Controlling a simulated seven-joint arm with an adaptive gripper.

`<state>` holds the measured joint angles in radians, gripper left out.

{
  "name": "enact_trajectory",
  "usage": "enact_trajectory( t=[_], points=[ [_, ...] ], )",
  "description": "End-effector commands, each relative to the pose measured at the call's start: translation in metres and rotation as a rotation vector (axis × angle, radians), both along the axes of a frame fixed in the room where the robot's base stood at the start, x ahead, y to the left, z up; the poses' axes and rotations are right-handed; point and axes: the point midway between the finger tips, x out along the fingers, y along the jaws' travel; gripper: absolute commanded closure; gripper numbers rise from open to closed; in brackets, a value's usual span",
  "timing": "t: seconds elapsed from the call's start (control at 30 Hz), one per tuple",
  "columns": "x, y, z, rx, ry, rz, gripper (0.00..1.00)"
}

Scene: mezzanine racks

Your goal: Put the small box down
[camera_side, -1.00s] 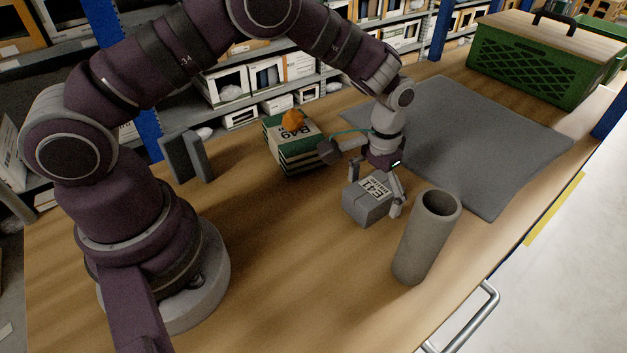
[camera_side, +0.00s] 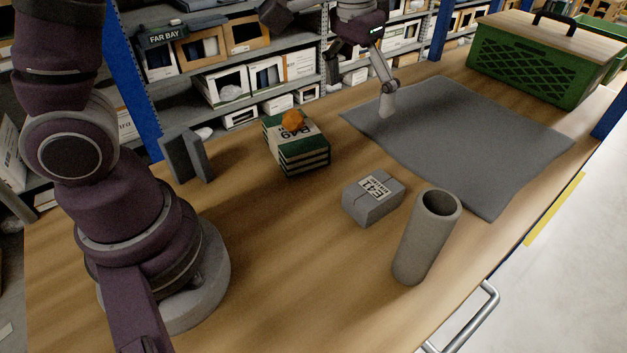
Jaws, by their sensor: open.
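The small box (camera_side: 366,208), grey with a white label reading E41, rests flat on the wooden table, left of the grey upright tube. Nothing is touching it from above. My gripper (camera_side: 362,90) is open and empty. It is well up and behind the box, above the far left part of the grey mat, and apart from the box. One finger shows clearly against the mat; the other is harder to make out against the shelves.
A grey tube (camera_side: 424,245) stands close right of the box. A green-striped box (camera_side: 302,155) with an orange lump on top stands behind left. Grey bookend-like plates (camera_side: 187,158) stand farther left. The grey mat (camera_side: 470,145) is bare. A green crate (camera_side: 530,70) stands at the back right.

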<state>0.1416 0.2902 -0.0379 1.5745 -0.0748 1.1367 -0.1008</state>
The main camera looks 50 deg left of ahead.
Motion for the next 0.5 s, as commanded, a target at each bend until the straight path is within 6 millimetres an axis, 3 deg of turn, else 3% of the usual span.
enact_trajectory(
  t=[0.03, 0.17, 0.3, 0.5],
  points=[
    [-0.014, 0.008, 0.015, -0.001, -0.05, 0.003, 0.09],
    [-0.059, 0.027, 0.034, -0.001, -0.174, 0.005, 0.09],
    [-0.099, 0.039, 0.032, 0.0, -0.284, 0.007, 0.09],
    [-0.121, 0.043, 0.021, 0.002, -0.351, 0.008, 0.09]
  ],
)
